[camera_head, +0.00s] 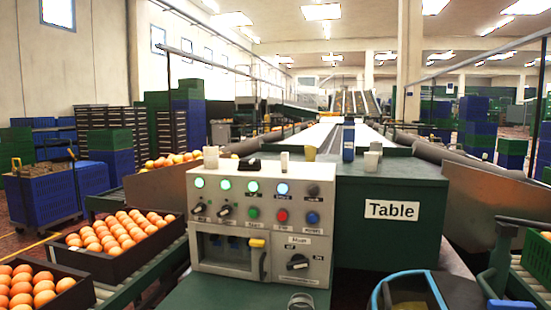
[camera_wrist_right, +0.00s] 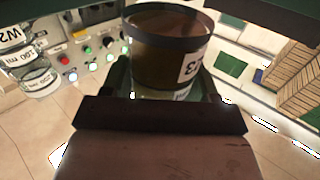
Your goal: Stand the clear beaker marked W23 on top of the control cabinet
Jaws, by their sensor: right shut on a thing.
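The control cabinet (camera_head: 215,258) stands upright in the middle of the head view, its grey front carrying lamps, knobs and buttons. It also shows tilted at the top left of the right wrist view (camera_wrist_right: 92,30). My right gripper (camera_wrist_right: 165,95) is shut on a beaker (camera_wrist_right: 160,50) whose partly hidden label ends in 23; its contents look brownish. Clear beakers with W2 and ml markings (camera_wrist_right: 38,78) show at the left of that view. A clear beaker rim (camera_head: 301,300) shows at the bottom of the head view. My left gripper is not in view.
The cabinet top holds a small white cup (camera_head: 210,157) and a black item (camera_head: 247,164). The green table (camera_head: 400,240) stands beside it, with several cups and a blue bottle (camera_head: 348,145) on top. Orange trays (camera_head: 115,262) lie at left; a blue-rimmed round container (camera_head: 410,275) is at front right.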

